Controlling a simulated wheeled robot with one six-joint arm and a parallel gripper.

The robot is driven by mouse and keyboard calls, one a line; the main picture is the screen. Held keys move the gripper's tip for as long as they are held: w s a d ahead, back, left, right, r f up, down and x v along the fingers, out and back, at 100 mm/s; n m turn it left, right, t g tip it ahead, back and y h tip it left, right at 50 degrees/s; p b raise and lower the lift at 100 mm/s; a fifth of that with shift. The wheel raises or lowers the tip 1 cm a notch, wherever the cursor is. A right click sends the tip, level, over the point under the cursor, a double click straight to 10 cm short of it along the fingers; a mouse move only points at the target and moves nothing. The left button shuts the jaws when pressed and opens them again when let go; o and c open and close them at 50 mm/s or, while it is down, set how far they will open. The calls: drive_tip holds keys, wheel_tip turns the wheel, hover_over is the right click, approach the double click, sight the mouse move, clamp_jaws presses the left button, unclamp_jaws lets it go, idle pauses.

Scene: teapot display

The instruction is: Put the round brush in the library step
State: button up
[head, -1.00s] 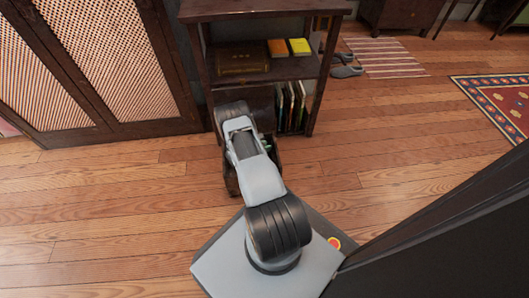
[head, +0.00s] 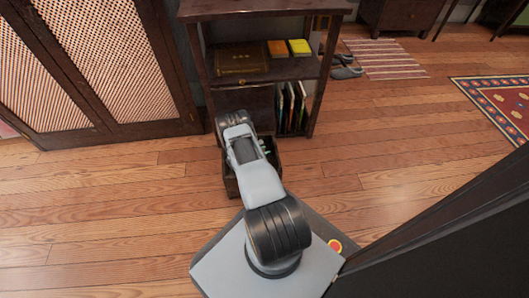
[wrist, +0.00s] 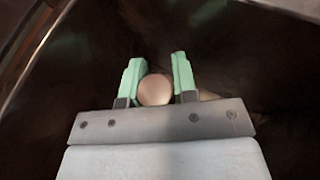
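The library step (head: 231,182) is a small dark wooden box-like piece on the floor in front of the shelf; my arm covers much of it in the head view. In the wrist view my gripper (wrist: 158,62) has two green fingers, one on each side of a round, tan, smooth end, which I take to be the round brush (wrist: 155,91). The fingers look closed on it, though a thin gap at the right finger is hard to judge. The rest of the brush is hidden. Dark brown surfaces fill the view around the fingers, so the gripper is at or over the step.
A dark bookshelf (head: 285,70) stands just behind the step, with a brown box (head: 242,59), a yellow book (head: 299,47) and upright books (head: 290,106). A lattice-door cabinet (head: 110,65) is at left. Slippers (head: 345,70) lie by a striped mat.

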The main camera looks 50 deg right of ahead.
drive_tip(key=shift+o, duration=0.7)
